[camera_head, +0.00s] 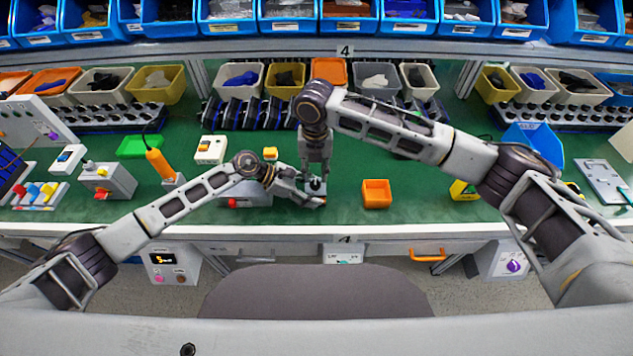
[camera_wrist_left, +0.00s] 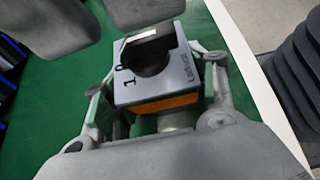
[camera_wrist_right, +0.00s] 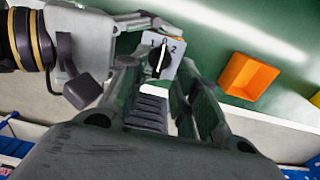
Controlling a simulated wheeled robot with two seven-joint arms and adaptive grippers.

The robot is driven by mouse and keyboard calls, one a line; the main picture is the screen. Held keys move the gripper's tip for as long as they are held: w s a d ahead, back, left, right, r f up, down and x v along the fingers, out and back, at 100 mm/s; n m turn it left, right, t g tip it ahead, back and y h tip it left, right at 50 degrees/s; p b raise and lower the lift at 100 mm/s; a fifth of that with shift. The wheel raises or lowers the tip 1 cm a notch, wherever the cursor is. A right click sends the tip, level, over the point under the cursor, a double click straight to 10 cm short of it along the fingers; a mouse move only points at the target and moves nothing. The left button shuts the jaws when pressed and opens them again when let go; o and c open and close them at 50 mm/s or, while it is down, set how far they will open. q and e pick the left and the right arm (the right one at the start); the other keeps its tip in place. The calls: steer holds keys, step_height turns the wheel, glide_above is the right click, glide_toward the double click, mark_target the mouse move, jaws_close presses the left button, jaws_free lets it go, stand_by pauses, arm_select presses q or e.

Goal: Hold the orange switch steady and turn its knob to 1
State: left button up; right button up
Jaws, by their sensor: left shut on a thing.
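The orange switch has a grey top plate (camera_wrist_left: 160,80) and an orange lower body (camera_wrist_left: 165,103) in the left wrist view. My left gripper (camera_wrist_left: 160,95) is shut on its sides. In the head view my left gripper (camera_head: 308,193) is above the green bench near its front edge. In the right wrist view the plate's marks 1 and 2 show, and the knob (camera_wrist_right: 161,58) has a pale line pointing roughly between them. My right gripper (camera_wrist_right: 158,80) is open, coming from above, with its fingers apart near the knob. Contact with the knob cannot be told.
An orange bin (camera_head: 376,194) stands to the right of the grippers. A grey box with a red button (camera_head: 245,195) is behind the left forearm. An orange-handled tool (camera_head: 158,163) stands at the left. Parts bins line the back. The bench front edge is close.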

mark_target(315, 181)
steer(key=shift+f, duration=1.75)
jaws_close()
